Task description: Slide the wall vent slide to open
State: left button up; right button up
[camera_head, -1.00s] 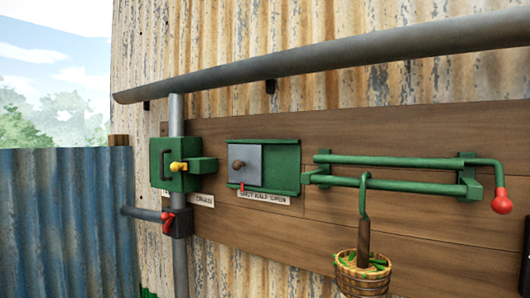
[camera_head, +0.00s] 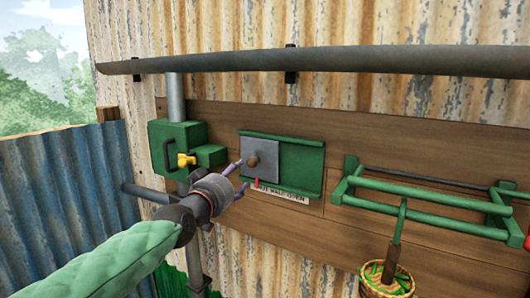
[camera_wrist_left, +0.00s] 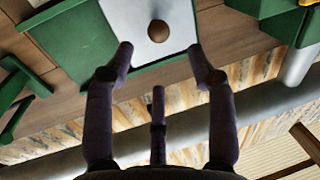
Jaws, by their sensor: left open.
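The wall vent slide is a grey plate (camera_head: 262,158) with a round brown knob (camera_head: 252,162), set in a green frame (camera_head: 304,172) on the wooden board. The plate covers the left part of the frame. A small red pointer (camera_head: 257,183) sits at the label (camera_head: 282,193) below. My left gripper (camera_head: 240,173) is open, its fingers just in front of the plate's left edge near the knob. In the left wrist view the grey plate (camera_wrist_left: 140,22) and knob (camera_wrist_left: 158,31) show beyond and between the open fingers (camera_wrist_left: 160,62), apart from them. My right gripper is out of view.
A green box (camera_head: 178,138) with a yellow knob (camera_head: 186,160) is left of the vent. A long grey pipe (camera_head: 380,60) runs above. Green rails (camera_head: 430,212) and a hanging basket (camera_head: 387,280) are to the right. Bare board lies between vent and rails.

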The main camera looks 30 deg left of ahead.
aim_at(250, 164)
pick_arm(q)
jog(key=w, duration=0.7)
jog(key=w+a, duration=0.1)
jog(key=w, duration=0.2)
jog(key=shift+w+r, duration=0.15)
jog(key=shift+w, duration=0.25)
grip_shut()
